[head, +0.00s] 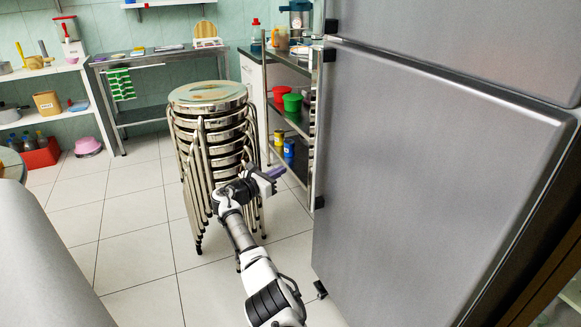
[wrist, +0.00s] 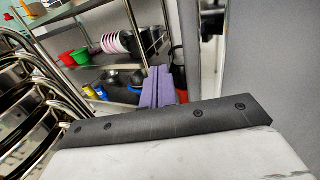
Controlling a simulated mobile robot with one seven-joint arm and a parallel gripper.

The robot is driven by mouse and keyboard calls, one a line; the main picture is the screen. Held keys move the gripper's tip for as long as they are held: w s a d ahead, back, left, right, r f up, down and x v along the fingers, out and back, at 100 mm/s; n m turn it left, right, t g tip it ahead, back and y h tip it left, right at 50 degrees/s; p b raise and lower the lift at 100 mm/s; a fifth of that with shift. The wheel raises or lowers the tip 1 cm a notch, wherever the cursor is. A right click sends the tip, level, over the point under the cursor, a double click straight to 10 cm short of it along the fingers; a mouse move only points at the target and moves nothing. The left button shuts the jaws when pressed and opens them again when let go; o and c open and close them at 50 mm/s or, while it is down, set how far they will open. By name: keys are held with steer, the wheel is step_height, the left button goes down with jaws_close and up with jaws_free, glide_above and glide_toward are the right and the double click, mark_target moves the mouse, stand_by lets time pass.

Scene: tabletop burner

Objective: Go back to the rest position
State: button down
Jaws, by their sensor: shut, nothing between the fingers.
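My gripper (head: 275,174) is at the end of my arm in the head view, held out in front of the stacked stools, left of the big grey fridge. Its purple fingers (wrist: 158,87) show in the wrist view, close together with nothing between them. The gripper is shut and empty. My white and black arm reaches up from the bottom of the head view. No object is held.
A tall stack of metal stools (head: 208,100) stands just left of and behind my gripper. The grey fridge (head: 430,180) fills the right side. A metal shelf rack (head: 291,120) with red and green tubs stands behind. Tiled floor (head: 130,255) lies open at the left.

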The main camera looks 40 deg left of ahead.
steer(key=shift+s+a, duration=0.35)
steer(key=shift+s, duration=0.35)
steer(key=shift+s+a, duration=0.35)
steer(key=shift+s, duration=0.35)
